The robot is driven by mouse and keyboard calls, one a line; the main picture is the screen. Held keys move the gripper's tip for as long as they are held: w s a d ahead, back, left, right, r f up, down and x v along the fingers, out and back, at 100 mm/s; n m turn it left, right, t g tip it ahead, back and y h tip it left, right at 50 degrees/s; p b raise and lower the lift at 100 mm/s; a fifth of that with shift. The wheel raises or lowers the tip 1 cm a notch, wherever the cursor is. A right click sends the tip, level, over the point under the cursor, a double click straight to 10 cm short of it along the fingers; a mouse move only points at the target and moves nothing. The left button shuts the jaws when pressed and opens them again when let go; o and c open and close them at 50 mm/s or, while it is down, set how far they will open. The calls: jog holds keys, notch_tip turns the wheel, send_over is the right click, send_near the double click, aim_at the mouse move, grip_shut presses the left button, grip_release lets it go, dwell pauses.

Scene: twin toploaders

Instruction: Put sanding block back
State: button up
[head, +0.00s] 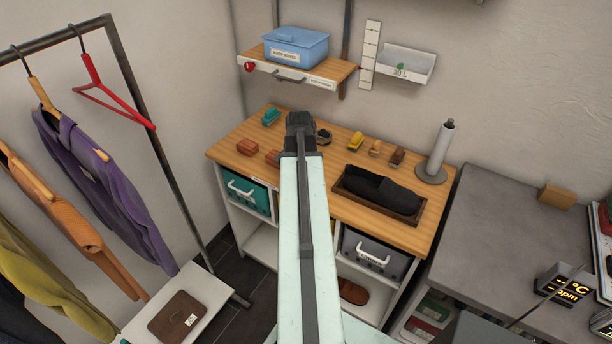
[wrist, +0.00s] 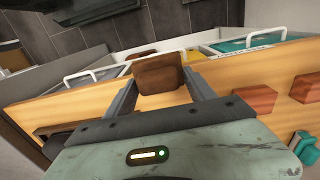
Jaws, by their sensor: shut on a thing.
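My gripper (wrist: 160,82) is shut on a brown block (wrist: 160,76) with a rough, dark face, likely the sanding block. In the wrist view the block sits between both fingers, in front of the wooden bench top (wrist: 90,110). In the head view my gripper (head: 301,122) is over the back middle of the bench top (head: 330,205), and my arm hides the block. Two reddish-brown blocks (head: 248,147) (head: 273,157) lie on the bench to the left; they also show in the wrist view (wrist: 255,100) (wrist: 304,88).
A teal item (head: 271,116) lies at the back left. A yellow brush-like item (head: 355,141) and small brown ones (head: 397,157) lie right of my gripper. A dark tray (head: 345,207) holds a black item. A grey upright post (head: 440,150) stands at the right end.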

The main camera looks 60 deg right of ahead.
jog(key=w+d, duration=0.1)
jog(key=d, duration=0.2)
jog(key=w+d, duration=0.2)
jog(key=d, duration=0.2)
jog(key=w+d+f+b, duration=0.1)
jog(key=w+d, duration=0.1)
jog(key=d, duration=0.2)
jog(key=shift+d, duration=0.15)
jog(key=f+b, duration=0.4)
jog(key=shift+d+f, duration=0.1)
jog(key=shift+d, duration=0.1)
jog(key=shift+r, duration=0.25)
jog(key=shift+f, duration=0.2)
jog(key=o, duration=1.3)
